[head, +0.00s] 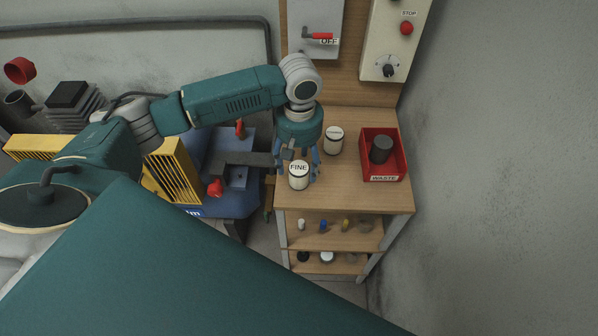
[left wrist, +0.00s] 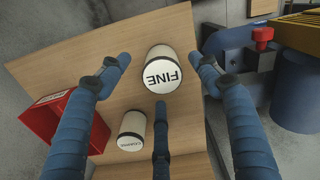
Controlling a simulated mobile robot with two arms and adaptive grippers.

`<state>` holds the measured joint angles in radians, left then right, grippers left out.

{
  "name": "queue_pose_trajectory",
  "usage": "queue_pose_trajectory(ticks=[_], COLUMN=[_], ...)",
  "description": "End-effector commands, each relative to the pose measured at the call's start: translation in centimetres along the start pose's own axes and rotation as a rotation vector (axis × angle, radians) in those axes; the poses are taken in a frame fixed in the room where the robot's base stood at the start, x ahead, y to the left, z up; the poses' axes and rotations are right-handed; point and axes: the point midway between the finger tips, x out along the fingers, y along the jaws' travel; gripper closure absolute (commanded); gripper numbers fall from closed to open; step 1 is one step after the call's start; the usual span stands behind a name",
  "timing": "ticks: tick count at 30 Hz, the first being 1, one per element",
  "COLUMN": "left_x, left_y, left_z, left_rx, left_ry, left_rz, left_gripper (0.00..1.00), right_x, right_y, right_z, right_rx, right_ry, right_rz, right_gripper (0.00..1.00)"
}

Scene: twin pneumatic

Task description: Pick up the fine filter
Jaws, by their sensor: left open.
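The fine filter (head: 299,181) is a white cylinder with a dark rim and the word FINE on its top. It stands on the wooden bench near its front left edge. My left gripper (head: 303,160) is over the bench right by the filter, pointing down. In the left wrist view the fine filter (left wrist: 165,76) lies between the spread blue fingers of my left gripper (left wrist: 160,85). The fingers are open, and I see no clear contact. My right gripper is in neither view.
A second white filter, labelled COARSE (head: 334,141), stands behind and to the right. A red WASTE bin (head: 402,163) with a dark cylinder (head: 381,149) stands at the bench's right. A blue machine with a red handle (head: 216,188) is close on the left. Small parts lie on lower shelves (head: 322,241).

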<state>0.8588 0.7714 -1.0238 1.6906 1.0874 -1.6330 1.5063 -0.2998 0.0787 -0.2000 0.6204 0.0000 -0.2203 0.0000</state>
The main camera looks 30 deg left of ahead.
Motion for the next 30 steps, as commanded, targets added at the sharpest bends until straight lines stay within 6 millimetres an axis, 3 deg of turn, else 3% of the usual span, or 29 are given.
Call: queue_pose_trajectory(ticks=[6, 12, 13, 20, 30], left_x=[2.1, 2.3, 2.3, 2.3, 2.1], left_y=[0.0, 0.0, 0.0, 0.0, 0.0], left_z=[0.0, 0.0, 0.0, 0.0, 0.0], left_rx=[0.001, 0.001, 0.001, 0.001, 0.002], left_ry=[0.001, 0.001, 0.001, 0.001, 0.002], left_rz=[0.000, 0.002, 0.002, 0.001, 0.002], left_gripper=[0.37, 0.37, 0.39, 0.84, 0.85], right_x=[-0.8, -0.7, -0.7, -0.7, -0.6], right_y=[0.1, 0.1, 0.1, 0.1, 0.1], right_z=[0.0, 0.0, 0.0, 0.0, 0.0], right_rx=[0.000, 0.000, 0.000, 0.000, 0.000], right_ry=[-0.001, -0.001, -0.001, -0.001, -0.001], right_rz=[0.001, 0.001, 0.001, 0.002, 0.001], right_gripper=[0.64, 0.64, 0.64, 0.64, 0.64])
